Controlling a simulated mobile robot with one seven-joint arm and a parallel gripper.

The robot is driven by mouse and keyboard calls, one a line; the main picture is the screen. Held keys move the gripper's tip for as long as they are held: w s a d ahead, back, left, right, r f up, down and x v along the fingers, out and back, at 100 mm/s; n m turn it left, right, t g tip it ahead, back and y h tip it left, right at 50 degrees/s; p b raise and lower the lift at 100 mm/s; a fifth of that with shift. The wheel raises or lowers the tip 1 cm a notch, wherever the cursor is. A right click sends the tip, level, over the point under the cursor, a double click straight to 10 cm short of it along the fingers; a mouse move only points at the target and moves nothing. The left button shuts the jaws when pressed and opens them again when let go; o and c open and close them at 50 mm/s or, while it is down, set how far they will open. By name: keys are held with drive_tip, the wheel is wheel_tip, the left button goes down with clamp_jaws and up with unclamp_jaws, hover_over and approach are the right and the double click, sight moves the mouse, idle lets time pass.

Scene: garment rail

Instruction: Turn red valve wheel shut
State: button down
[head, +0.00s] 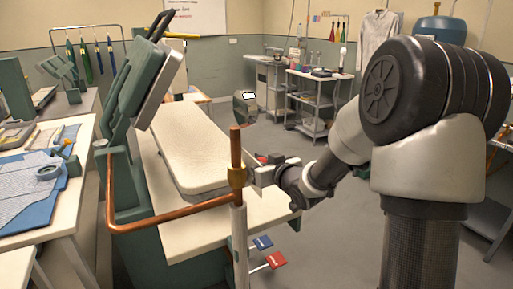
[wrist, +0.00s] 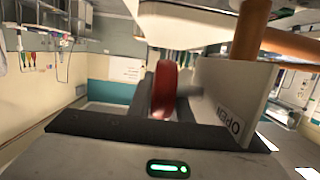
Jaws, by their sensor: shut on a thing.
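The red valve wheel (wrist: 165,90) stands edge-on between the dark finger pads of my gripper (wrist: 160,122) in the wrist view. My gripper is shut on it. In the head view, my gripper (head: 266,171) reaches in from the right to the brass valve body (head: 237,177) on the copper pipe (head: 165,218). Only a small red patch of the wheel (head: 262,159) shows there; the rest is hidden by the gripper. A pale plate marked OPEN (wrist: 232,115) is just right of the wheel in the wrist view.
A pressing machine with a white padded board (head: 185,150) stands behind the pipe. Its green-framed upper head (head: 150,85) is raised. Red and blue pedals (head: 275,260) are low beside the pale post (head: 239,235). A table with folded shirts (head: 35,185) is at left. Grey floor (head: 330,235) is clear on the right.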

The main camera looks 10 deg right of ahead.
drive_tip(key=g+p, duration=0.2)
drive_tip(key=p, duration=0.1)
drive_tip(key=shift+f+h, duration=0.3)
drive_tip(key=shift+f, duration=0.1)
drive_tip(key=c, duration=1.6)
unclamp_jaws()
drive_tip(key=shift+w, duration=0.1)
drive_tip(key=p+v, duration=0.3)
drive_tip(key=v, duration=1.4)
drive_tip(key=shift+r+p, duration=0.25)
drive_tip(key=shift+p, duration=0.1)
